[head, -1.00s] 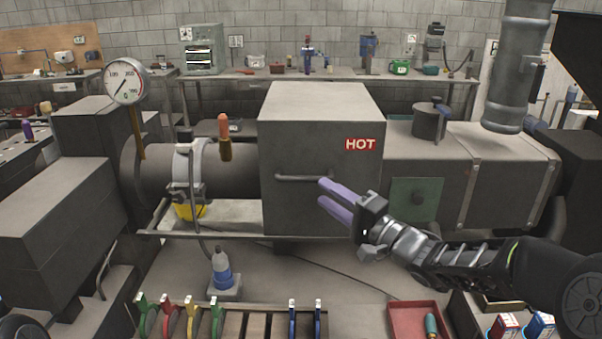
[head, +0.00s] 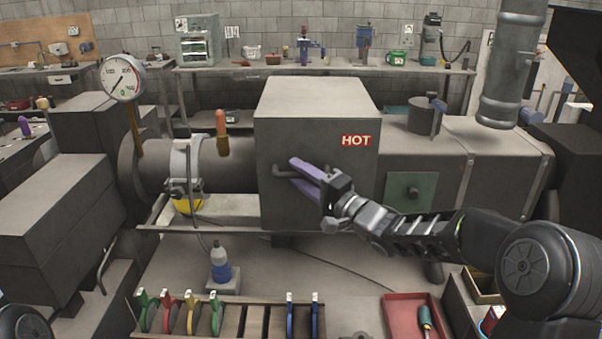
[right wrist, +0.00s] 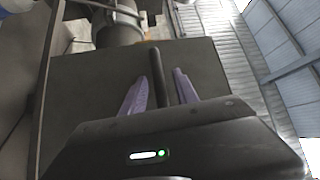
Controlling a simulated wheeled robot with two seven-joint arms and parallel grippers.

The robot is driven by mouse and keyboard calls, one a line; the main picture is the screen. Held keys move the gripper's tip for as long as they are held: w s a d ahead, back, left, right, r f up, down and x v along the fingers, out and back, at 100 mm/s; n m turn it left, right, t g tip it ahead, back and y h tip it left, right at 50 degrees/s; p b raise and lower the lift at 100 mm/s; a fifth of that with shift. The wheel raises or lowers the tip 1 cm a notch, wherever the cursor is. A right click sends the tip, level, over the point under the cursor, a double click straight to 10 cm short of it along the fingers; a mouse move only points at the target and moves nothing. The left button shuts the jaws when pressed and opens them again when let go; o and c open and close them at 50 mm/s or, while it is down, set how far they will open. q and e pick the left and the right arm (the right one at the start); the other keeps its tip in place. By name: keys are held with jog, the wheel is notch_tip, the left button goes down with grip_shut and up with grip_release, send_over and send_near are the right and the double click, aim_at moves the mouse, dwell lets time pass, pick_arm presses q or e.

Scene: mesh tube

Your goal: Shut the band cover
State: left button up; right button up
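The band cover (head: 320,215) is a grey box with a red HOT label, around the dark barrel (head: 150,165). Its bar handle (head: 280,171) is on the front face. A stretch of barrel with a light clamp ring (head: 181,165) is bare to the left of the cover. My right gripper (head: 296,172) has purple fingers at the handle. In the right wrist view the handle bar (right wrist: 157,70) stands between the two open fingers (right wrist: 160,90), with gaps on both sides. My left gripper is not in view.
An orange-handled piece (head: 222,135) stands up by the cover's left edge. A gauge (head: 122,78) is farther left. A rail (head: 215,232) runs below the cover. A bottle (head: 219,262), a tool rack (head: 255,320) and a red tray (head: 405,310) are in front.

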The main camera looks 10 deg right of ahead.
grip_shut()
dwell(0.3)
dwell(1.1)
